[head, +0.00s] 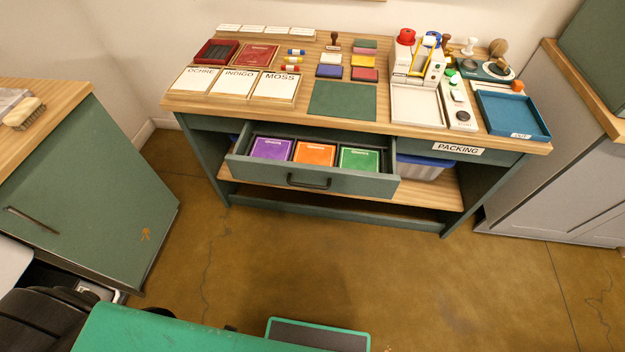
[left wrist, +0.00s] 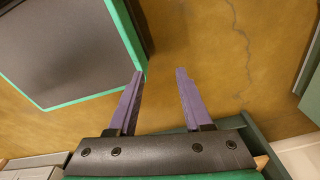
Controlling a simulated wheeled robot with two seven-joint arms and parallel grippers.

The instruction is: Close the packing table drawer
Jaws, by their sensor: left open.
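The packing table (head: 460,192) stands ahead in the head view, with a "PACKING" label (head: 458,149) on its front. Its drawer (head: 250,173) is pulled out and open, with a dark bar handle (head: 309,182) on the front. Purple (head: 272,149), orange (head: 314,154) and green (head: 359,160) packets lie in the drawer. My left gripper (left wrist: 158,72) shows in the left wrist view with its two purple fingers apart and only floor between them. It is away from the drawer. My right gripper is not in view.
A green cabinet (head: 90,190) with a wooden top stands at the left, and a grey cabinet (head: 560,180) at the right. A grey bin (head: 420,170) sits on the table's lower shelf. The brown floor (head: 300,260) before the drawer is clear.

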